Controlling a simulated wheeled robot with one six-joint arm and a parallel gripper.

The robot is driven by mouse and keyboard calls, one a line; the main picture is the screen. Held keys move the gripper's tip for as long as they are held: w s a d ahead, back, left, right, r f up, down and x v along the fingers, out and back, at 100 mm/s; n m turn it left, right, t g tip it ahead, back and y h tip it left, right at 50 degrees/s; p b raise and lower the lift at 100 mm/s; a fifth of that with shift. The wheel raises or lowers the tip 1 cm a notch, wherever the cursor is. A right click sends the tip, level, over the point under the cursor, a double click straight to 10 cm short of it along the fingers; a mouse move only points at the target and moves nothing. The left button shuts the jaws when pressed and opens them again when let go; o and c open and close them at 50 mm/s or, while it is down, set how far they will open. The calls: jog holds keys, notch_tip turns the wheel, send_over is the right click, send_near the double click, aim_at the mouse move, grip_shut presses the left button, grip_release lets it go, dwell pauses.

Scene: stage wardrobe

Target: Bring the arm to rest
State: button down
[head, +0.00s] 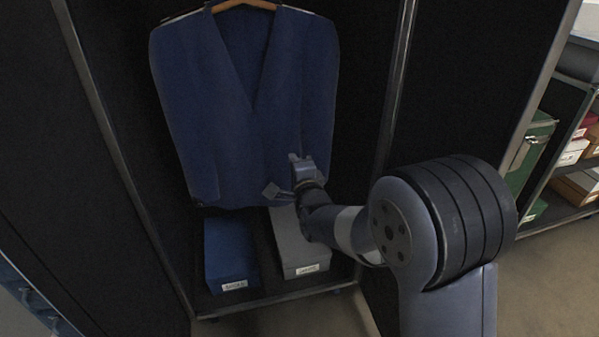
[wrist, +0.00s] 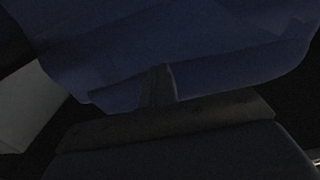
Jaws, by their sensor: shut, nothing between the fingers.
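My gripper (head: 286,190) is at the end of my outstretched arm, in front of the lower hem of a blue garment (head: 245,110). The garment hangs from a wooden hanger inside a dark wardrobe case. In the wrist view the shut fingers (wrist: 158,85) show dark against the blue cloth (wrist: 215,70), with nothing seen between them. I cannot tell whether they touch the cloth.
A blue box (head: 229,250) and a grey box (head: 295,250), both labelled, stand on the case floor below the garment; my arm partly covers the grey one. Metal-edged case walls flank both sides. Shelves with boxes (head: 575,150) stand at far right, beyond bare floor.

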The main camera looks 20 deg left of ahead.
jog(key=v, duration=0.4)
jog(key=shift+s+d, duration=0.1)
jog(key=shift+s, duration=0.15)
jog(key=shift+w, duration=0.1)
